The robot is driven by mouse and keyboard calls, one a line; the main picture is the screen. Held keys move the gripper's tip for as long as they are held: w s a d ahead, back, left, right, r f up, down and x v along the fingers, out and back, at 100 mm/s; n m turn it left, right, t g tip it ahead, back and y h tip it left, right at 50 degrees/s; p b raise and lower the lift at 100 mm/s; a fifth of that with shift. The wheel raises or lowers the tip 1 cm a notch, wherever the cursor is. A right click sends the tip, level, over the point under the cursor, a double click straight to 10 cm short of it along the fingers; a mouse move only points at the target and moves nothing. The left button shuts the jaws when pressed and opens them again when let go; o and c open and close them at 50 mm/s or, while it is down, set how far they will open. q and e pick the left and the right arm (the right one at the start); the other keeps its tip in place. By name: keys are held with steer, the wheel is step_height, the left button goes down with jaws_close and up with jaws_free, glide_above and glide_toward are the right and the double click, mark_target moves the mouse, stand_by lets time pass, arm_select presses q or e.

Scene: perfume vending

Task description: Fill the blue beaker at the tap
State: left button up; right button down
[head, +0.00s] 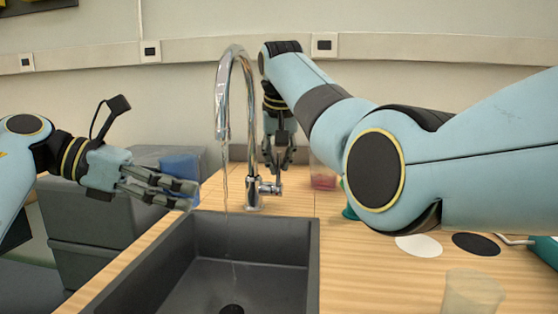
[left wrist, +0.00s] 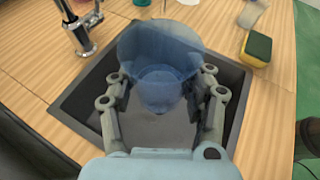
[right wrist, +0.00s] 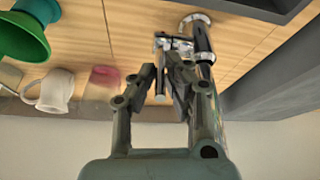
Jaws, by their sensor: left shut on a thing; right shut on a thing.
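The translucent blue beaker (head: 181,164) is at the left of the sink in the head view. My left gripper (head: 188,193) is shut on it. In the left wrist view the beaker (left wrist: 158,48) sits between the fingers and looks empty. The chrome tap (head: 235,58) arches over the sink (head: 265,237). A thin water stream (head: 226,188) falls from its spout into the sink, to the right of the beaker and apart from it. My right gripper (right wrist: 166,72) is shut on the tap handle (right wrist: 160,94) at the tap's base; in the head view my right arm partly covers the counter behind.
A beaker with red contents (head: 323,178) and a green item (head: 349,208) stand behind my right arm. White (head: 418,245) and black (head: 476,243) discs and a clear beaker (head: 472,292) are at right. A sponge (left wrist: 257,48) and a white mug (right wrist: 54,95) also show.

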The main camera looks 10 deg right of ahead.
stand_by(0.3)
steer(key=shift+w+r, duration=0.2)
steer(key=shift+w, duration=0.05)
steer(key=shift+w+d+g, duration=0.1)
steer(key=shift+w+g, duration=0.1)
steer(key=shift+g, duration=0.4)
steer(key=c, duration=1.4)
jaws_free()
steer(key=v, duration=1.2)
steer(key=shift+d, duration=0.2)
